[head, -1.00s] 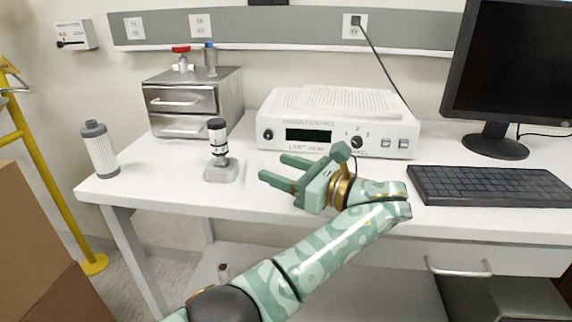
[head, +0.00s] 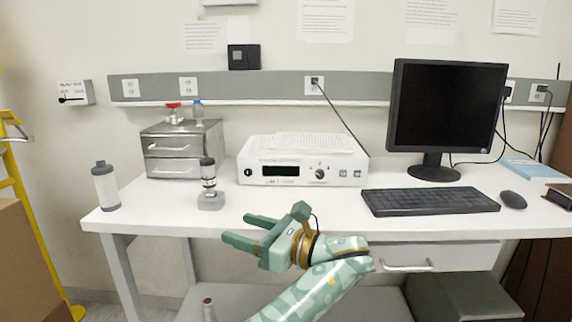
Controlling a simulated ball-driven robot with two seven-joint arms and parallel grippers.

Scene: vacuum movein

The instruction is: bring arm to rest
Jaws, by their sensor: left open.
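My left gripper (head: 250,229) is open and empty, its two green fingers pointing left. It shows in front of the table's front edge, below the small black-and-white device (head: 208,172) on its grey base. My patterned green left arm comes in from the bottom of the view. My right gripper is not in view.
The white table (head: 340,210) holds a filter cylinder (head: 105,186), a metal drawer box (head: 181,148), a white instrument (head: 302,166), a keyboard (head: 430,200), a mouse (head: 513,199) and a monitor (head: 445,108). A cardboard box (head: 30,265) and yellow frame (head: 22,185) stand left.

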